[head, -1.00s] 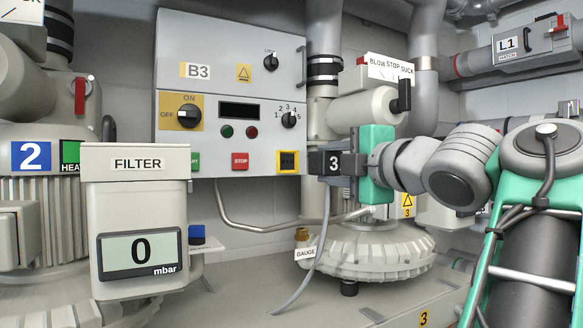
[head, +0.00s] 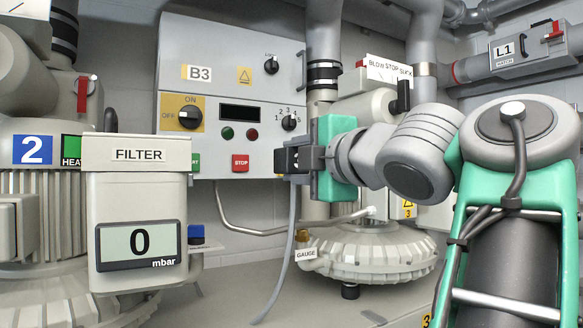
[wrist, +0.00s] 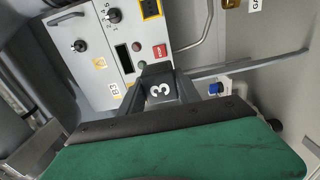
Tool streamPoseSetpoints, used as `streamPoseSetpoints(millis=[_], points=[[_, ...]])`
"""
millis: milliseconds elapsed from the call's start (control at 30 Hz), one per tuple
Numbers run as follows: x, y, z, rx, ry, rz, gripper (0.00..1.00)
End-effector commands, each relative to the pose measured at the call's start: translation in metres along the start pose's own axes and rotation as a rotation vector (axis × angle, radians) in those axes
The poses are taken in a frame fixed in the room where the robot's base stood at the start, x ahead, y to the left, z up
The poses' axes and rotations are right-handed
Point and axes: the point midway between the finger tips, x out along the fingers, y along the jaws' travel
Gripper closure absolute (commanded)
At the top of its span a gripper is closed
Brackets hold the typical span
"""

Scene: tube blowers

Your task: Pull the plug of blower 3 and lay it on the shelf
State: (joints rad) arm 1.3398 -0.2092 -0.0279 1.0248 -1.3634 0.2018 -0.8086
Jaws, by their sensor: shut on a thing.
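The dark plug marked 3 (wrist: 160,91) is held in my gripper (head: 303,160), whose dark fingers are shut on it. In the head view the plug (head: 290,160) is in front of the lower right corner of the B3 panel and covers most of the yellow-framed socket (head: 277,161). In the wrist view this socket (wrist: 151,8) is bare and apart from the plug. The grey cable (head: 290,245) hangs from the plug.
The filter box (head: 137,215) reading 0 stands in the left foreground. The B3 panel (head: 230,75) has knobs and a red stop button (head: 240,163). The ribbed blower (head: 365,250) with a gauge tag (head: 306,254) stands below my gripper.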

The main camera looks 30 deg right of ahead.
Motion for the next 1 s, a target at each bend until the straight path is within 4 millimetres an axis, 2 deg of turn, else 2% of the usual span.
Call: streamPoseSetpoints(millis=[267, 1000], points=[[0.0, -0.005, 0.0, 0.0, 0.0, 0.0, 1.0], [0.0, -0.066, 0.001, 0.0, 0.0, 0.0, 1.0]])
